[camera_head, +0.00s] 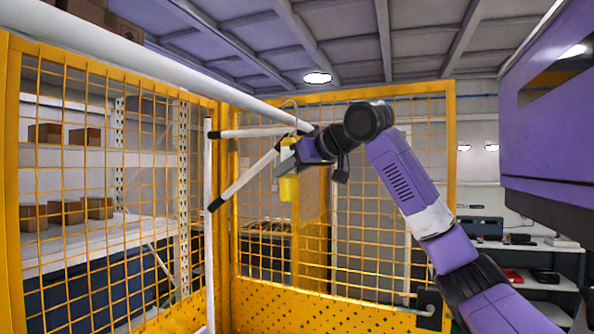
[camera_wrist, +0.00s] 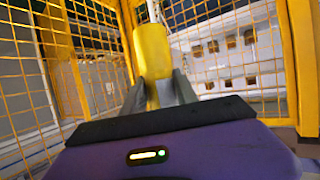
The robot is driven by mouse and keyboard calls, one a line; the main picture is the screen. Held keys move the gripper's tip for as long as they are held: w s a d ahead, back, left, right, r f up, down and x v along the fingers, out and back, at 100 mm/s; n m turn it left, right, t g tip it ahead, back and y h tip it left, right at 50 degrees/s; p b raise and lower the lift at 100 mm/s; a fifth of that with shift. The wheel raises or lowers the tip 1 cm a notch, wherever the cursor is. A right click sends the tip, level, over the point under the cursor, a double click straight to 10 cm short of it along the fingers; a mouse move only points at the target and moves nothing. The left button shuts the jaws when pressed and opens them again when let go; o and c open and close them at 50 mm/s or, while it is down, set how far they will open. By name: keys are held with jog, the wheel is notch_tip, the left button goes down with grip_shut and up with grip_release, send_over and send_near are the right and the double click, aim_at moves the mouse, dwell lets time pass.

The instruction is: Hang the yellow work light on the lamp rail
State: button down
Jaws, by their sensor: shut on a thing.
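The yellow work light (camera_head: 289,187) hangs upright in my gripper (camera_head: 285,167), with a thin grey hook (camera_head: 290,103) at its top. My gripper is shut on the light's body, and the light also shows between the fingers (camera_wrist: 160,92) in the wrist view (camera_wrist: 153,50). The lamp rail appears to be the long white bar (camera_head: 190,75) running from the upper left to the middle of the head view. The hook is close to the rail's right end; I cannot tell whether they touch.
A white post (camera_head: 209,240) and two white struts (camera_head: 250,180) stand left of the light. Yellow mesh fencing (camera_head: 110,170) closes off the left and back. A shelf with boxes (camera_head: 65,212) is behind the left mesh. A purple cabinet-like shape (camera_head: 550,120) fills the upper right.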

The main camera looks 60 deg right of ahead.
jog(key=shift+w+a, duration=0.1)
jog(key=shift+w, duration=0.55)
jog(key=shift+w+f+b, duration=0.1)
jog(key=shift+f+b, duration=0.55)
jog(key=shift+f, duration=0.45)
jog(key=c, duration=0.9)
grip_release()
jog(key=b+v, duration=0.2)
jog(key=v, duration=0.6)
